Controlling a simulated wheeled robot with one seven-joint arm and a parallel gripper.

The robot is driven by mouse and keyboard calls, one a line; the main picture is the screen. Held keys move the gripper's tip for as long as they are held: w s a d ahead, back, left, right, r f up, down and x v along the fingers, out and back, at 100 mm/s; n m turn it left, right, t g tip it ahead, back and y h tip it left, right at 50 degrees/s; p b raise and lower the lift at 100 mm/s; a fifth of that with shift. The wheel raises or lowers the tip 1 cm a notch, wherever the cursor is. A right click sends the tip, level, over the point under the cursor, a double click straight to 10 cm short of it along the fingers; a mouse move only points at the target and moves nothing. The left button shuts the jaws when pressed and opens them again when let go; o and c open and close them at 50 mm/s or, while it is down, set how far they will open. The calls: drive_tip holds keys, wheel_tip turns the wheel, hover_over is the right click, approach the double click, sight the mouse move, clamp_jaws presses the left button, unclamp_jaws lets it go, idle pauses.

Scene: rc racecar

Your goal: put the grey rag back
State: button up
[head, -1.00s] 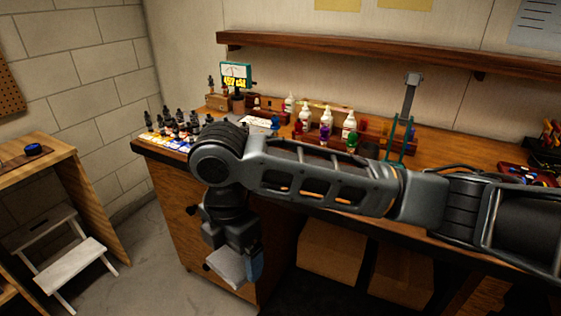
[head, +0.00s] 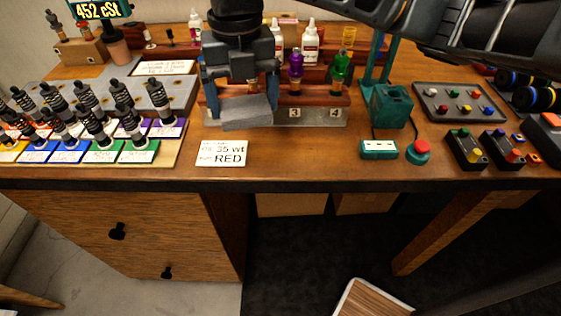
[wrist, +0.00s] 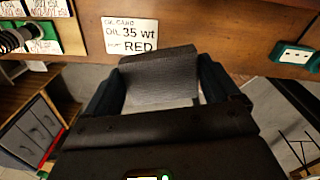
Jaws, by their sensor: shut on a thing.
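The grey rag (head: 248,113) is a flat grey piece held between the two dark fingers of my gripper (head: 241,88). In the wrist view the rag (wrist: 160,78) fills the gap between the fingers of my gripper (wrist: 160,98). In the head view the rag overlaps the left part of a numbered stand (head: 318,115). Only labels 3 and 4 show; the stand's left part is hidden. I cannot tell whether the rag touches the stand or bench.
A card reading 35 wt RED (head: 221,153) lies on the wooden bench (head: 300,160). Shock absorbers (head: 88,97) stand on a rack at left. A teal press (head: 390,105), a red button (head: 418,150) and small trays stand at right. The front strip between is mostly clear.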

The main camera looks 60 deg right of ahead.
drive_tip(key=n+b, duration=0.1)
hover_over(281, 151)
drive_tip(key=shift+n, duration=0.3)
wheel_tip(281, 151, down, 10)
drive_tip(key=shift+f, duration=0.15)
drive_tip(key=o, duration=0.7)
drive_tip(key=shift+o, duration=0.2)
